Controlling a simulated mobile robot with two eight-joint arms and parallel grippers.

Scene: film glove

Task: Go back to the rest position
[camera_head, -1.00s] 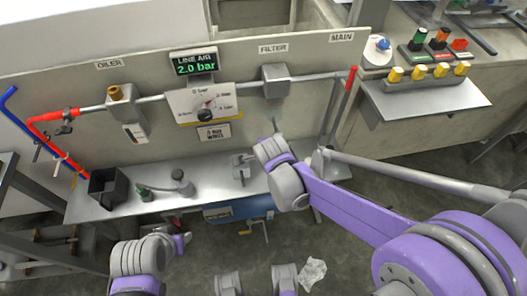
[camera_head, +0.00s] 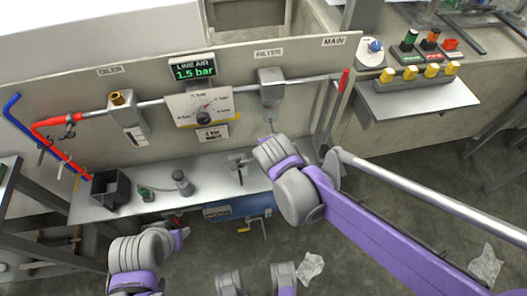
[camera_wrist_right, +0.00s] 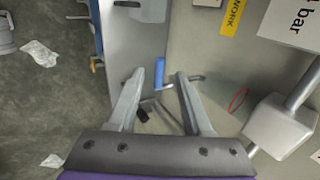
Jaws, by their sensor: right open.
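My right arm reaches in from the right in the head view, its wrist in front of the shelf's right part; the fingers are hidden there. In the right wrist view my right gripper (camera_wrist_right: 159,76) is open, its fingers apart with nothing between them gripped. A blue cylindrical handle (camera_wrist_right: 160,70) shows beyond and between the fingertips; I cannot tell its distance.
The air panel carries a display (camera_head: 192,68) reading 1.5 bar, a dial (camera_head: 203,107), an oiler (camera_head: 127,115) and a filter (camera_head: 271,88). A black open box (camera_head: 110,190) stands on the metal shelf (camera_head: 150,214). Crumpled sheets (camera_head: 310,268) lie on the floor. A button station (camera_head: 420,74) is at upper right.

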